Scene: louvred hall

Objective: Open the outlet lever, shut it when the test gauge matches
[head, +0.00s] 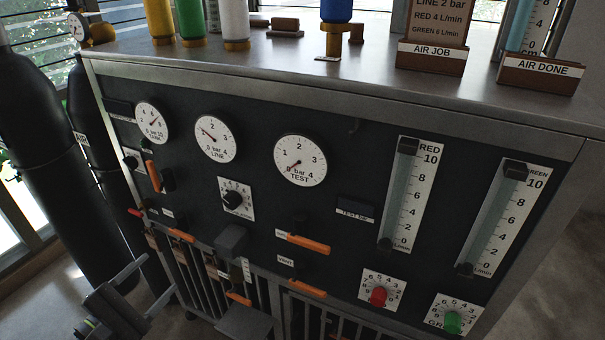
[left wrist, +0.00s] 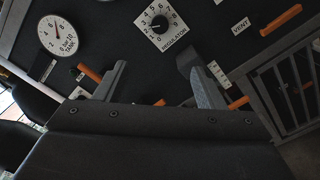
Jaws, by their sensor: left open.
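The white TEST gauge (head: 300,160) is on the dark panel, its needle at the low end, near 0. Below it an orange lever (head: 308,244) lies nearly level; the label beside it is too small to read. A second orange lever (head: 308,288) sits below, by the VENT label (head: 286,261); it also shows in the left wrist view (left wrist: 281,20). My left gripper (head: 155,281) is open and empty, low at the panel's left, apart from those levers. Its two spread fingers show in the left wrist view (left wrist: 159,88). My right gripper is not in view.
The TANK gauge (head: 153,122), LINE gauge (head: 215,138) and regulator knob (head: 235,199) are on the panel. A dark block (head: 232,240) juts out below the knob. RED and GREEN flow tubes (head: 401,195) stand right. Dark cylinders (head: 50,150) stand left.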

